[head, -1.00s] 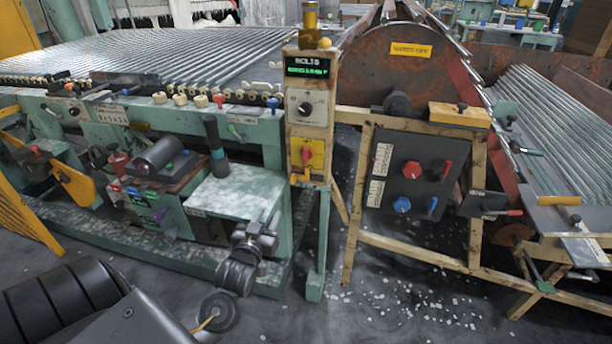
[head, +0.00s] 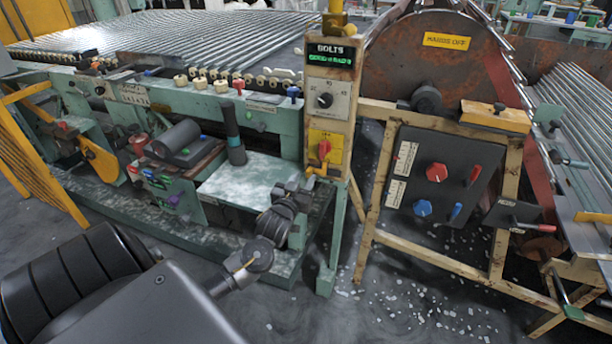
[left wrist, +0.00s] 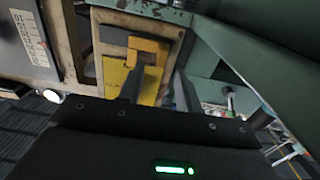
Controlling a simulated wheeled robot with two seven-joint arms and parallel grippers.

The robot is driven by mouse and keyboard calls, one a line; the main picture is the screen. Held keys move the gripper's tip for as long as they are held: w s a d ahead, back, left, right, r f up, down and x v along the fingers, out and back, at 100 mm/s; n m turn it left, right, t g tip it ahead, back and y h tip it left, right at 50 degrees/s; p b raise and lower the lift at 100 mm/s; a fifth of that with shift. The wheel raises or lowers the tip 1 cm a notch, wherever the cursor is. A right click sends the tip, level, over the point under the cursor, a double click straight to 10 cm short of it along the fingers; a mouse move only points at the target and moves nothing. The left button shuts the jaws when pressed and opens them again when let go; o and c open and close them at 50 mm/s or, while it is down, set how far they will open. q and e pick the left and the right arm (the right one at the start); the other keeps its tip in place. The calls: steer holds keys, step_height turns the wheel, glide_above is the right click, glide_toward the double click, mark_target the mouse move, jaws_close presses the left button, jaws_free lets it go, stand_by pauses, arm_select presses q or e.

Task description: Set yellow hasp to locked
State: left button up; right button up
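A yellow plate (head: 334,146) with a red knob (head: 324,149) is on the front of the wooden post. A small yellow-orange piece (head: 309,171), which looks like the yellow hasp, sits at its lower edge. In the left wrist view the hasp (left wrist: 149,48) is in the upper middle, against the yellow plate (left wrist: 116,76). My left gripper (head: 304,186) is just below and left of the hasp in the head view. Dark finger parts overlap the yellow plate in the wrist view. Finger opening and contact are unclear. My right gripper is out of view.
The post carries a dial (head: 325,100) and a green-lit display (head: 331,55). A green-grey bench shelf (head: 245,185) is left of the post. A dark panel (head: 445,178) with red and blue controls is on the right. Speckled floor lies open below it.

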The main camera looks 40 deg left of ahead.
mark_target(316, 173)
arm_select(q)
steer(key=shift+x, duration=1.3)
steer(key=shift+c, duration=0.3)
jaws_close()
